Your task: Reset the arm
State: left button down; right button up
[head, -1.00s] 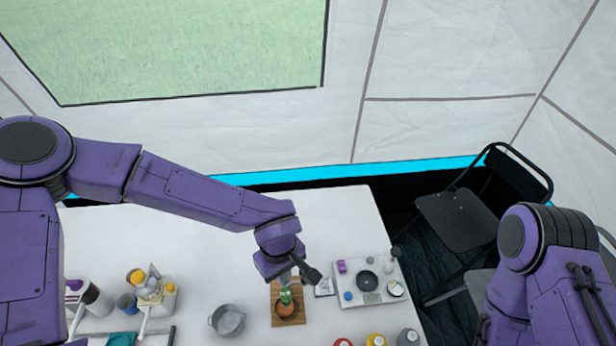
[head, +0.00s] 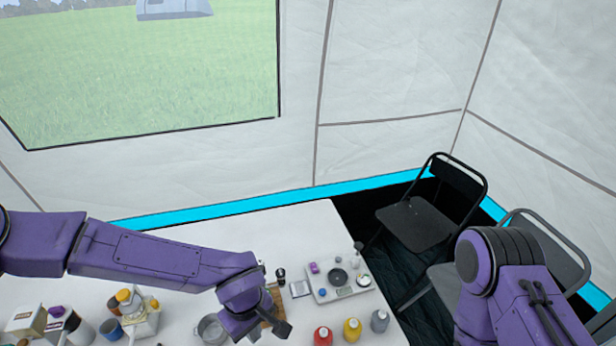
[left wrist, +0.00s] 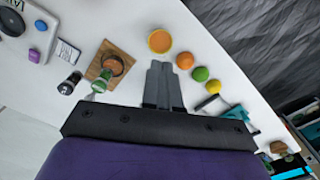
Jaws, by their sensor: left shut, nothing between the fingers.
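My left arm comes in from the left in the head view, and its gripper (head: 282,329) is over the white table (head: 285,235). It partly hides the wooden board (head: 277,312). In the left wrist view my left gripper (left wrist: 163,72) has its two fingers together with nothing between them. The wooden board (left wrist: 94,72) lies left of the fingers there, with a brown round item and a green-topped item on it. My right arm shows at the right of the head view, but its gripper is out of view.
A pot (head: 209,330) stands left of my left gripper. A tray (head: 347,292) and several bottles (head: 352,330) stand to its right. Fruit (left wrist: 200,74) and an orange bowl (left wrist: 159,40) are near the fingertips. Black chairs (head: 418,222) stand beyond the table's right edge.

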pick_arm(q)
jog(key=s+a+f+y, duration=0.1)
jog(key=s+a+f, duration=0.1)
jog(key=f, duration=0.1)
jog(key=s+a+f+y, duration=0.1)
jog(key=s+a+f, duration=0.1)
jog(key=a+f, duration=0.1)
jog(key=s+a+f+t+y, duration=0.1)
jog(key=s+a+f, duration=0.1)
jog(key=a+f, duration=0.1)
jog(key=shift+a+f+y, duration=0.15)
jog(key=shift+f+y, duration=0.15)
jog(key=shift+f, duration=0.45)
jog(key=s+a+f+m+t, duration=0.2)
jog(key=s+a+f, duration=0.5)
jog(key=s+a, duration=0.4)
notch_tip(320, 180, down, 12)
jog(key=s+b, duration=0.1)
jog(key=b, duration=1.1)
jog(key=shift+s+d, duration=0.3)
jog(key=shift+d, duration=0.05)
pick_arm(e)
notch_tip(320, 180, down, 12)
jog(key=shift+s+f, duration=0.15)
jog(key=shift+s, duration=0.05)
